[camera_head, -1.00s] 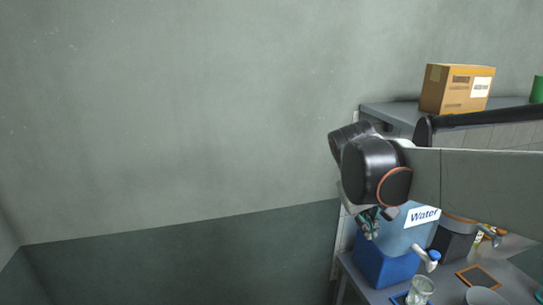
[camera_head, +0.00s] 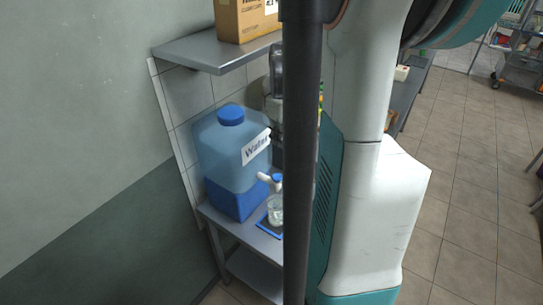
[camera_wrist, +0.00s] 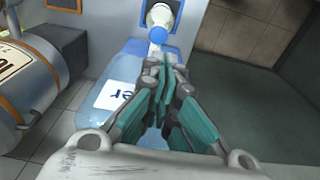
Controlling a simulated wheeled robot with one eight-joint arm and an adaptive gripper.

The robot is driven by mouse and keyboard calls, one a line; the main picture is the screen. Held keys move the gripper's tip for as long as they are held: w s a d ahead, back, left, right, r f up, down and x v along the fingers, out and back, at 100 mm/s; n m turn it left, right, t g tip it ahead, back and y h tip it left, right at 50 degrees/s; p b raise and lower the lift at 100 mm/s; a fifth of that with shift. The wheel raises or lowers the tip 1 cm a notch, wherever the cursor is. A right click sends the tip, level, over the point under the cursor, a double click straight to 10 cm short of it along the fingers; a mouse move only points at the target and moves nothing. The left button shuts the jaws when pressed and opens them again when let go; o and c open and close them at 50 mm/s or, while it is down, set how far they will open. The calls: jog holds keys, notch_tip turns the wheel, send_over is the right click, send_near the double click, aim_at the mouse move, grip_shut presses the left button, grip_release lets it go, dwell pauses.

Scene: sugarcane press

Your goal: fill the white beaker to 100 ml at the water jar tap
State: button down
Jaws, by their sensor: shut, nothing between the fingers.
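The water jar (camera_head: 232,150) is a large translucent blue container with a blue cap and a "Water" label, standing on the left of the bench. Darker blue water fills its lower part. Its white tap with blue handle (camera_head: 270,180) is at the front. The beaker (camera_head: 275,212) looks clear or whitish and stands below the tap on a blue-edged dark mat; its water level cannot be read. In the wrist view, my gripper (camera_wrist: 162,68) is shut and empty over the jar (camera_wrist: 128,62), its tips close to the blue tap handle (camera_wrist: 157,36).
A grey shelf (camera_head: 190,52) with a cardboard box (camera_head: 243,18) hangs above the jar. My own black pole and arm hide the bench to the right of the beaker. In the wrist view, a metal drum (camera_wrist: 22,75) lies at left.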

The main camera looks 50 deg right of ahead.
aim_at(276, 176)
jog(key=shift+d, duration=0.1)
jog(key=shift+f, duration=0.1)
jog(key=f, duration=0.4)
jog(key=f+b, duration=0.1)
jog(key=f, duration=0.3)
jog(key=w+f, duration=0.1)
jog(key=f, duration=0.4)
jog(key=shift+b, duration=0.3)
jog(key=shift+f, duration=0.4)
jog(key=shift+f, duration=0.1)
